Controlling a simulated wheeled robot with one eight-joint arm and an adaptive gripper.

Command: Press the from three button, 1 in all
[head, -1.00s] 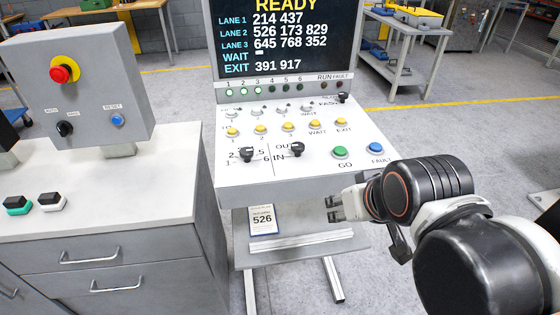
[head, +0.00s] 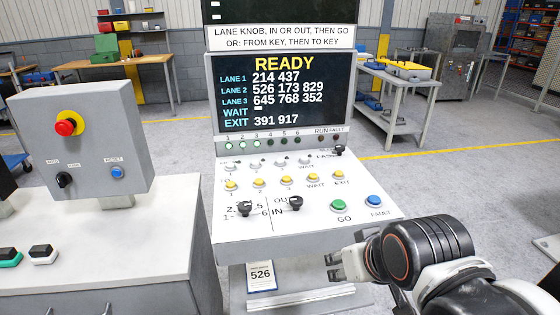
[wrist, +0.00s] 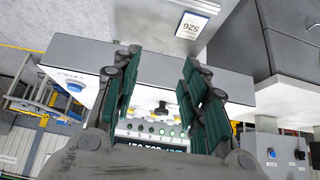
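The control panel (head: 322,222) stands ahead with a sloped white face. Its upper row holds small pale buttons, and the third one from the left (head: 281,161) looks like the from three button; its print is too small to read surely. Below it is a row of yellow buttons (head: 286,181) marked with numbers, WAIT and EXIT. My gripper (head: 333,267) is in front of and below the panel's front edge, apart from the buttons. In the wrist view its green-padded fingers (wrist: 153,95) are spread apart with nothing between them. The wrist view does not clearly show the pale button row.
The screen (head: 282,92) reads READY. Two black knobs (head: 295,203), a green GO button (head: 338,205) and a blue FAULT button (head: 374,200) sit near the front edge. A grey box with a red stop button (head: 65,127) stands left. A 526 card (head: 260,275) lies below.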

